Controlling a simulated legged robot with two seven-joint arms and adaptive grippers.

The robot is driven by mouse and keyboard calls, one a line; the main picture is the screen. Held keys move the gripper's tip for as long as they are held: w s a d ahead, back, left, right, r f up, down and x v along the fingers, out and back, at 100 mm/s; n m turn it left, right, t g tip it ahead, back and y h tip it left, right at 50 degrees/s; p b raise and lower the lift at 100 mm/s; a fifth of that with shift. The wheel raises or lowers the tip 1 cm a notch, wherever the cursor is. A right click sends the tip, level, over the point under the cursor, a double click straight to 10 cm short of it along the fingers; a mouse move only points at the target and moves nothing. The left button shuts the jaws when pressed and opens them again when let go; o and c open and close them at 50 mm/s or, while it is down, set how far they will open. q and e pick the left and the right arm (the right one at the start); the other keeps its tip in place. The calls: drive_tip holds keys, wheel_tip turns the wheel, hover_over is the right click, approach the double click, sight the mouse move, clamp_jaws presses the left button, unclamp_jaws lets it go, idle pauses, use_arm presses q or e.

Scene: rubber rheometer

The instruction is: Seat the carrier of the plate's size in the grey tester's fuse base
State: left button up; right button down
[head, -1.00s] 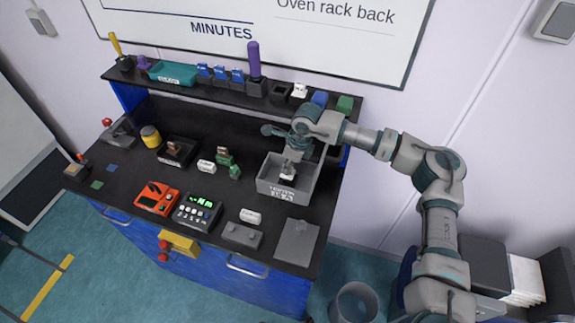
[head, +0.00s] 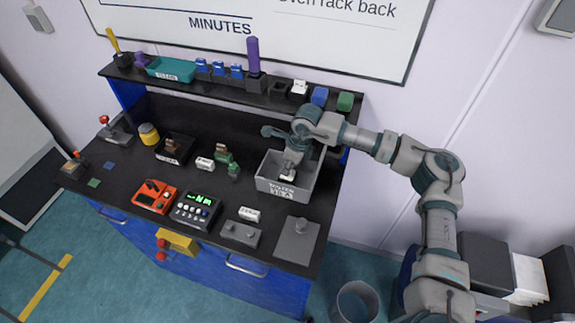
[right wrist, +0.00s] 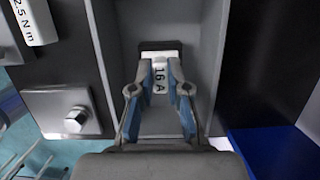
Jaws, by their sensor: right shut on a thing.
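The grey tester (head: 268,185) is an open-topped box at the right of the bench, with a plate (head: 282,190) on its front that seems to read "TESTER 16 A". My right gripper (head: 288,173) reaches down inside it. In the right wrist view, my right gripper (right wrist: 160,68) is shut on a white carrier (right wrist: 159,78) marked "16 A". A dark block, apparently the fuse base (right wrist: 160,46), shows just beyond the carrier. The fingers hide the carrier's sides, and I cannot tell whether it is fully down in the base. My left gripper is not in view.
The tester's walls stand close around my right gripper. A grey plate with a knob (head: 296,240) lies in front of the tester. A white label block (head: 249,214), an orange meter (head: 155,196) and a dark keypad device (head: 196,211) are to the left. A shelf (head: 180,83) runs behind.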

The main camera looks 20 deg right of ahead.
drive_tip(key=shift+f, duration=0.3)
drive_tip(key=shift+s+f, duration=0.1)
drive_tip(key=c, duration=1.1)
unclamp_jaws()
drive_tip(key=shift+s+f, duration=0.15)
drive_tip(key=shift+f, duration=0.05)
drive_tip(key=shift+o, duration=0.2)
drive_tip(key=shift+r, duration=0.1)
drive_tip(key=r, duration=0.1)
drive_tip(key=r+p, duration=0.1)
drive_tip(key=r, duration=0.1)
drive_tip(key=r+p, duration=0.1)
drive_tip(key=shift+w+a+r, duration=0.1)
drive_tip(key=shift+w+r, duration=0.15)
drive_tip(key=shift+r, duration=0.05)
drive_tip(key=shift+s+r, duration=0.1)
drive_tip(key=shift+r, duration=0.35)
